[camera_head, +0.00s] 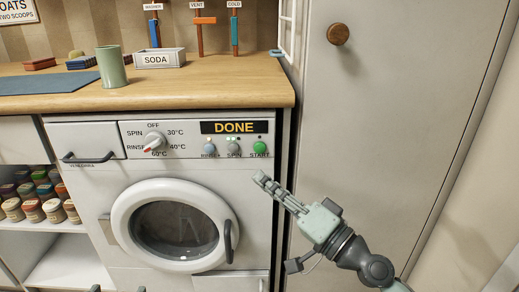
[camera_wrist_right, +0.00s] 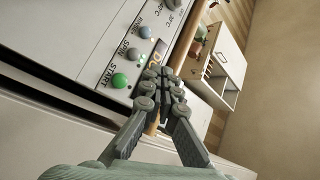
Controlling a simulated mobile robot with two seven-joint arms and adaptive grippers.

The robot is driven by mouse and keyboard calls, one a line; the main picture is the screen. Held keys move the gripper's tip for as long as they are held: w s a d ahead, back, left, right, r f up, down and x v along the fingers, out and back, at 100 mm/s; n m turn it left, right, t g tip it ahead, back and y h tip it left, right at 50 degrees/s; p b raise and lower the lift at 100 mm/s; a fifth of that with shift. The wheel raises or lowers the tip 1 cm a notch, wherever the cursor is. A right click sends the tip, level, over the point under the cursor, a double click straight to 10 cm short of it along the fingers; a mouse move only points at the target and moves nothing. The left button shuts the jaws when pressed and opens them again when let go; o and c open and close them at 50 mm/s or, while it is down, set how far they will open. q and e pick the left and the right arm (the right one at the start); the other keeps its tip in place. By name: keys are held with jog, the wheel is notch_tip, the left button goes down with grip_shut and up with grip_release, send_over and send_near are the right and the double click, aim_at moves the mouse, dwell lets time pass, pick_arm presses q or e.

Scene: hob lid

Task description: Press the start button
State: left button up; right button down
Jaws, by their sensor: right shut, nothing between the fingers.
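The green start button (camera_head: 260,147) is at the right end of the washing machine's panel, under a display (camera_head: 234,127) reading DONE. It also shows in the right wrist view (camera_wrist_right: 119,80), to the left of the fingertips. My right gripper (camera_head: 261,178) is shut and empty, its fingertips a little below the button in the head view and apart from it as far as I can tell. The same gripper (camera_wrist_right: 163,74) fills the lower middle of the wrist view. My left gripper is not in view.
The washing machine has a round door (camera_head: 174,225) with a dark handle, a dial (camera_head: 154,141), and RINSE+ (camera_head: 209,149) and SPIN (camera_head: 233,149) buttons. A wooden worktop (camera_head: 200,92) overhangs the panel. A tall grey cabinet door (camera_head: 370,120) stands close on the right.

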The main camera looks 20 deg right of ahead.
aim_at(260, 148)
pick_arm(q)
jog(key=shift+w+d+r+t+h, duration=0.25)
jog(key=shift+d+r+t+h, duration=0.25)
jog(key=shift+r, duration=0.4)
pick_arm(e)
jog(key=shift+w+d, duration=0.4)
jog(key=shift+w, duration=1)
jog(key=shift+w+d, duration=0.4)
jog(key=shift+w, duration=1)
jog(key=shift+w+d, duration=0.4)
jog(key=shift+w, duration=1)
pick_arm(q)
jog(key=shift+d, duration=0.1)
jog(key=shift+b, duration=0.3)
pick_arm(e)
jog(key=shift+w, duration=0.1)
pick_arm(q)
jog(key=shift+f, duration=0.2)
pick_arm(e)
jog(key=shift+w+d, duration=0.1)
jog(key=shift+w, duration=0.2)
